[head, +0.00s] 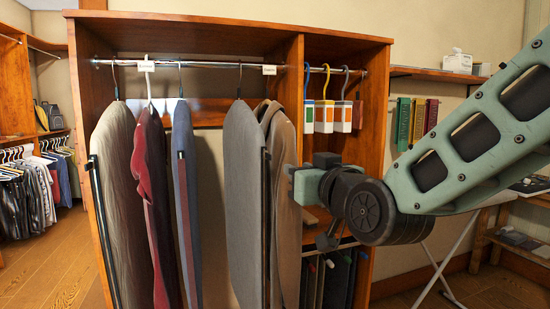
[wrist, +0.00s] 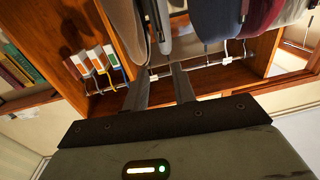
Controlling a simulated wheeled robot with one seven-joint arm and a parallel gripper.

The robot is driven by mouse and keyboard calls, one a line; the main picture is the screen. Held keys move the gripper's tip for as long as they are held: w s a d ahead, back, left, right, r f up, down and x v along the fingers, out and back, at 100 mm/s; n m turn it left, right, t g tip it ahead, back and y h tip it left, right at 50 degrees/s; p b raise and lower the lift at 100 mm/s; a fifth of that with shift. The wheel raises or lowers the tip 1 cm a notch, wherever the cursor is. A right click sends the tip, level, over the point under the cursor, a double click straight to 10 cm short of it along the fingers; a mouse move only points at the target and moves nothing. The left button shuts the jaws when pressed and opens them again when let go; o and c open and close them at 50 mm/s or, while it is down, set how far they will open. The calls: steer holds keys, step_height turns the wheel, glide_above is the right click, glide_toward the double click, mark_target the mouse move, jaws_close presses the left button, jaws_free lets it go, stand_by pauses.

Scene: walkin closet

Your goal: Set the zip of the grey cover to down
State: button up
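A grey cover (head: 242,195) hangs from the rail right of centre, with a dark upright strip along its right edge that may be its zip. I cannot make out a zip pull or its height. A taupe cover (head: 287,200) hangs just right of it. My gripper (wrist: 161,72) has its two fingers apart, with no object clearly held between them. In the wrist view a narrow pale and dark strip (wrist: 158,25) lies beyond the fingertips; I cannot tell which cover it belongs to. In the head view my gripper is at the taupe cover's right side, its fingertips not clear.
A pale cover (head: 112,190), a red garment (head: 148,200) and a blue one (head: 184,200) hang to the left on the same rail (head: 210,65). The wooden divider (head: 292,100) stands close by my gripper. Tagged hangers (head: 325,115) hang in the right bay.

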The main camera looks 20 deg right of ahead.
mark_target(269, 157)
steer(key=w+p, duration=0.1)
steer(key=p, duration=0.2)
steer(key=w+p, duration=0.2)
steer(key=p, duration=0.1)
steer(key=w+p, duration=0.2)
steer(key=p, duration=0.2)
steer(key=shift+a+r, duration=0.2)
steer(key=shift+r, duration=0.05)
steer(key=shift+a+p, duration=0.1)
steer(key=shift+p, duration=1.1)
steer(key=w+p, duration=0.1)
steer(key=w, duration=0.3)
steer(key=w+p, duration=0.1)
steer(key=w, duration=0.6)
steer(key=shift+w+a+f+p, duration=0.3)
steer(key=shift+w+a+p, duration=0.05)
steer(key=shift+a+p, duration=0.05)
jaws_close()
